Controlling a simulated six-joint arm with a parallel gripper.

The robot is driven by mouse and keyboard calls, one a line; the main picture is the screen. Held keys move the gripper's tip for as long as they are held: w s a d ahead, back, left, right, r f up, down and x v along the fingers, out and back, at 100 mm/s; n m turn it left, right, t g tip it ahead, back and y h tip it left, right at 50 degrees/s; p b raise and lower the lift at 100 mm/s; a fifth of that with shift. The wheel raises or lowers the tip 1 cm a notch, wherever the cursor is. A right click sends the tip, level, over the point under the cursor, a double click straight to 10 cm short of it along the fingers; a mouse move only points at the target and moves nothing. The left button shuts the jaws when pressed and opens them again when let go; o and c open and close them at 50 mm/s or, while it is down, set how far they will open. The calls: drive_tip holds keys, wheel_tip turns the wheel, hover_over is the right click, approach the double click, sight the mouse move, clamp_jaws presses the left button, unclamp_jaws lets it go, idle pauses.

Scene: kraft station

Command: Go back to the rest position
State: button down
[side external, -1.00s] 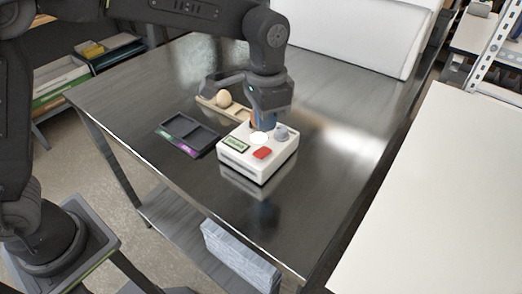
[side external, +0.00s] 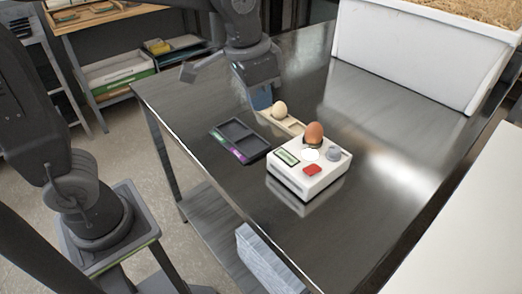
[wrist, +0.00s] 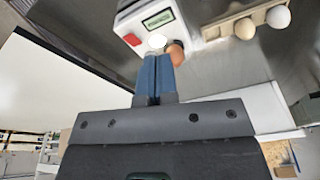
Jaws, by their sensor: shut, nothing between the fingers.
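My gripper (side external: 262,98), with blue fingertips, is shut and empty. In the side view it appears above and left of the white device, near the egg holder. In the wrist view the shut blue fingers (wrist: 155,78) point toward the device. The brown egg also shows in the wrist view (wrist: 177,53), partly behind the fingers. No separate marker of the rest position is visible.
A beige holder (side external: 292,125) carries a pale egg (side external: 280,109); the wrist view shows two eggs in it. A dark two-compartment tray (side external: 239,142) lies left of the device. A large white straw-filled bin (side external: 405,60) stands behind. The metal table (side external: 370,150) is bare right of the device.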

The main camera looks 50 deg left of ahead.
drive_tip(key=s+a+f+n+t, duration=0.2)
drive_tip(key=s+a, duration=0.5)
drive_tip(key=s, duration=0.5)
drive_tip(key=shift+s+a+n+t+y, duration=0.3)
drive_tip(key=shift+s+n+t, duration=0.1)
drive_tip(key=shift+n+t, duration=0.25)
